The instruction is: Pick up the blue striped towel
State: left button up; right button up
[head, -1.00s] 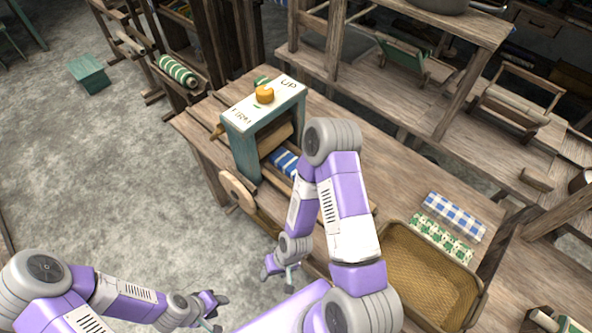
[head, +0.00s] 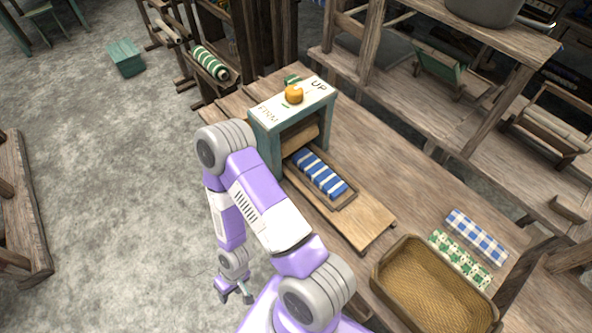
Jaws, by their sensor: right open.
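The blue and white striped towel (head: 321,174) lies flat in a shallow wooden tray (head: 347,205) that comes out of the teal press frame (head: 266,146) on the workbench. It is in full view, clear of my arm. My right gripper (head: 236,297) hangs low in front of the bench, over the floor side, to the lower left of the towel. It is open and empty, apart from the towel. My left gripper is out of the picture.
A wicker basket (head: 377,274) stands at the bench's front right. A blue checked cloth (head: 476,236) and a green patterned cloth (head: 459,260) lie beside it. An orange knob (head: 293,94) tops the press. A bare board (head: 365,228) extends before the tray.

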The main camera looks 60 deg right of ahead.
aim_at(316, 170)
jog(key=i, duration=0.9)
jog(key=z, duration=2.1)
